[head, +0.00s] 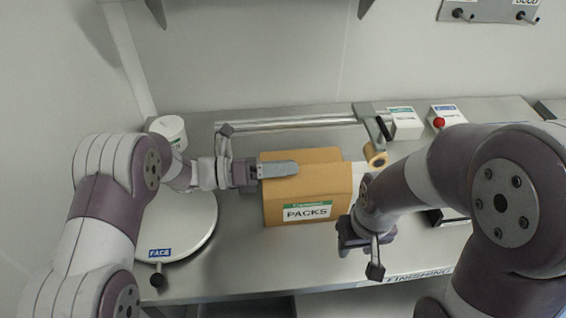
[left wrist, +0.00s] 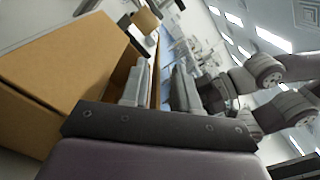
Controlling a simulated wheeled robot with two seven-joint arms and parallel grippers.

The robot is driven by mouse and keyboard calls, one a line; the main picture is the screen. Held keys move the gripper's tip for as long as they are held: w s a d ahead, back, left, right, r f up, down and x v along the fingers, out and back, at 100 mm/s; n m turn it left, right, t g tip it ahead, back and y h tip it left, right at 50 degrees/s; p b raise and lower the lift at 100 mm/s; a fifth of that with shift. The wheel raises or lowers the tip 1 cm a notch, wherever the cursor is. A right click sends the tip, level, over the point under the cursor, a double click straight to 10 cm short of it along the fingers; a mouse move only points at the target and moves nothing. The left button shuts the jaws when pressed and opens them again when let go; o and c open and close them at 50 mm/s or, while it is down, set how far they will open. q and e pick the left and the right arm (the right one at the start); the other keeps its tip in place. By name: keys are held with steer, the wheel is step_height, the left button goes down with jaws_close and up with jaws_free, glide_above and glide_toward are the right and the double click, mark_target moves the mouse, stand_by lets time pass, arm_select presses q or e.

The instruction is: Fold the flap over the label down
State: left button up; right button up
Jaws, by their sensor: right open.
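A brown cardboard box (head: 282,212) stands on the steel table, with a white and green PACKS label (head: 307,210) on its front. A tan panel above the label (head: 325,182) appears to be the flap, standing up; its fold line is hard to make out. My left gripper (head: 279,169) is at the box's upper left, one finger lying across the top. In the left wrist view its fingers (left wrist: 160,85) are apart, with a thin cardboard edge (left wrist: 157,70) seen between them; contact is unclear. My right gripper (head: 363,243) is open and empty, in front of the box's right side.
A round turntable (head: 190,232) marked FACE is left of the box, with a white tub (head: 168,128) behind it. A control box with a red button (head: 439,122) stands at back right.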

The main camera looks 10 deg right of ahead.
arm_select(q)
steer(key=shift+w+f, duration=0.1)
arm_select(e)
steer(key=shift+w+f, duration=0.1)
arm_select(q)
jaws_close()
steer(key=shift+f+b, duration=0.2)
steer(key=shift+b, duration=0.15)
arm_select(e)
steer(key=shift+f, duration=0.25)
step_height(320, 180, down, 4)
steer(key=b, duration=0.3)
steer(key=shift+b, duration=0.4)
steer(key=shift+f, duration=0.1)
arm_select(q)
steer(key=n, duration=0.2)
steer(key=w+f+n, duration=0.1)
steer(key=n, duration=0.1)
steer(key=w+f+n, duration=0.1)
steer(key=shift+n, duration=0.4)
jaws_free()
steer(key=shift+s+f, duration=0.1)
steer(key=shift+s, duration=0.05)
